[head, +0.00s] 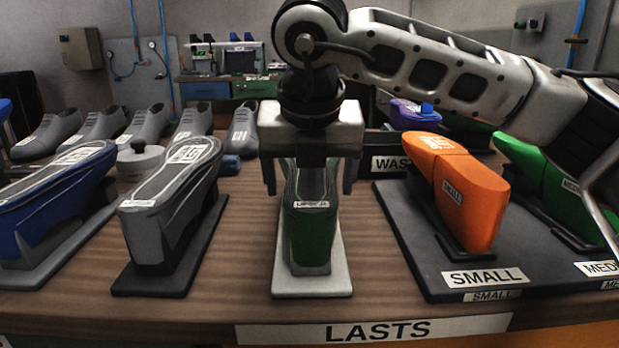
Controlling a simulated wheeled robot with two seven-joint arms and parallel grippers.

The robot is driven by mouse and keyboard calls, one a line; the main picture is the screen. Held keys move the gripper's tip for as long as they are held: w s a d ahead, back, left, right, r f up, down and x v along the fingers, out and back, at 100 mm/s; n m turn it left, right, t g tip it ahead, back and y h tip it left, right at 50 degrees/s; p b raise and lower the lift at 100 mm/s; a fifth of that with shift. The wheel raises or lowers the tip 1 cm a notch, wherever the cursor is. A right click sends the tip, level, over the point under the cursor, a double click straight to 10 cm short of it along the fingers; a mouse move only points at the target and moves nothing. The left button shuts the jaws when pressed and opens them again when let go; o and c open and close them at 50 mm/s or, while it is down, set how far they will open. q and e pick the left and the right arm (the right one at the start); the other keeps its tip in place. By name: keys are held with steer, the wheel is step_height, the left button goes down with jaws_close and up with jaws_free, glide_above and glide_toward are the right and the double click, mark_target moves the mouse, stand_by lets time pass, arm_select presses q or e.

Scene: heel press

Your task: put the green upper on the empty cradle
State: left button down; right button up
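The green upper (310,236) stands upright on a cradle with a white base (312,287) in the middle of the bench. It has a grey top and a small white label. My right gripper (311,180) is directly above it, pointing down. Its two fingers are spread, one on each side of the upper's top, with a visible gap to it. The gripper's body hides the upper's far part. No bare cradle is clearly seen. My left gripper is not in view.
A grey upper (170,210) on a black base and a blue upper (62,200) stand to the left. An orange last (458,190) and a green last (545,180) stand on a dark board (432,262) at right. Several grey shoes and a "WAS..." bin (392,163) are behind.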

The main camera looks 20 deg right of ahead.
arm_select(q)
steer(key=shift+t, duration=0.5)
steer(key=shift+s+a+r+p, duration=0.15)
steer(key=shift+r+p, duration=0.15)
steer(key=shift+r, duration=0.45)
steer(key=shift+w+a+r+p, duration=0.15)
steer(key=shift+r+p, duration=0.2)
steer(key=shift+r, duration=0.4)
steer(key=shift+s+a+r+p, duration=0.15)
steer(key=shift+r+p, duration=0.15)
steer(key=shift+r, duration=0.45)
arm_select(e)
steer(key=v, duration=1.5)
steer(key=shift+s+r, duration=0.15)
steer(key=shift+r, duration=0.1)
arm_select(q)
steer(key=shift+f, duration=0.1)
arm_select(e)
steer(key=shift+a, duration=0.1)
